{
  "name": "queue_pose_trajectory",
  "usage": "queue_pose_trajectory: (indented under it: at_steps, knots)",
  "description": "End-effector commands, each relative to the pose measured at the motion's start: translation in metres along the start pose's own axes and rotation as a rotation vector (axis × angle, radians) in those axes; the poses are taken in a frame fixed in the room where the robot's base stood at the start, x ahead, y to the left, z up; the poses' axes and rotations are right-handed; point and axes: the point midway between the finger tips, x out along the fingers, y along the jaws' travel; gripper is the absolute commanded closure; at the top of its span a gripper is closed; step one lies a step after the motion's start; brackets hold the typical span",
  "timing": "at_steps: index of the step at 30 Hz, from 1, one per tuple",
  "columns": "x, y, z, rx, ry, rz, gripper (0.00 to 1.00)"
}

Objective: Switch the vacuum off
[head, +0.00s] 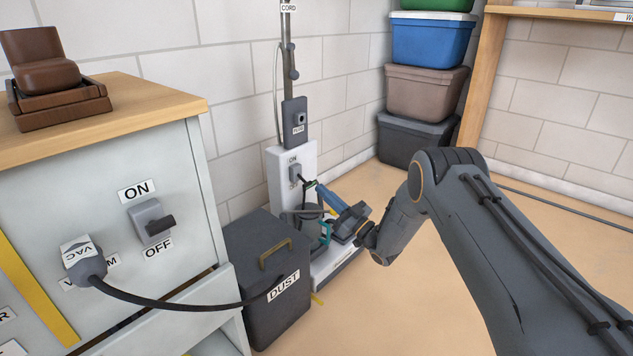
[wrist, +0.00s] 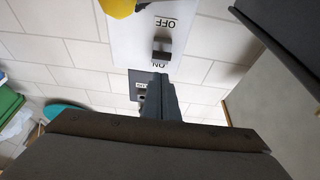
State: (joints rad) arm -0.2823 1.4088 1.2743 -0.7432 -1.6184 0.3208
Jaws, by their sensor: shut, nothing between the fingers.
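The vacuum switch (head: 152,222) is on the grey cabinet's side in the head view, with ON above, OFF below and a partly hidden label reading like VACUUM underneath. Its dark lever sticks out low on the housing; I cannot tell its setting surely. A plug marked VAC (head: 84,262) sits beside it, its black cord running to the DUST bin (head: 268,270). My gripper (head: 313,188) is shut and empty, by another ON-marked switch (head: 295,174) on a white panel. The wrist view shows that panel upside down, with a dark knob (wrist: 162,46) between OFF and ON, beyond my fingers (wrist: 165,90).
A grey column with a FUSE box (head: 294,122) rises above the white panel. Stacked storage bins (head: 425,90) stand in the far corner by a wooden shelf (head: 482,75). A brown object (head: 45,75) rests on the cabinet top. Open floor lies around my arm.

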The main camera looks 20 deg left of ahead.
Motion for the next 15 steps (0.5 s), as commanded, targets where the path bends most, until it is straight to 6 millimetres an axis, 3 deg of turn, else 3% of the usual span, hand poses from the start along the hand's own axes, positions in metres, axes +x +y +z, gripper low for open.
queue_pose_trajectory:
  at_steps: [6, 15]
  knots:
    - [-0.032, 0.002, 0.019, -0.005, 0.005, 0.002, 1.0]
    - [-0.047, 0.001, 0.031, -0.006, 0.008, -0.002, 1.0]
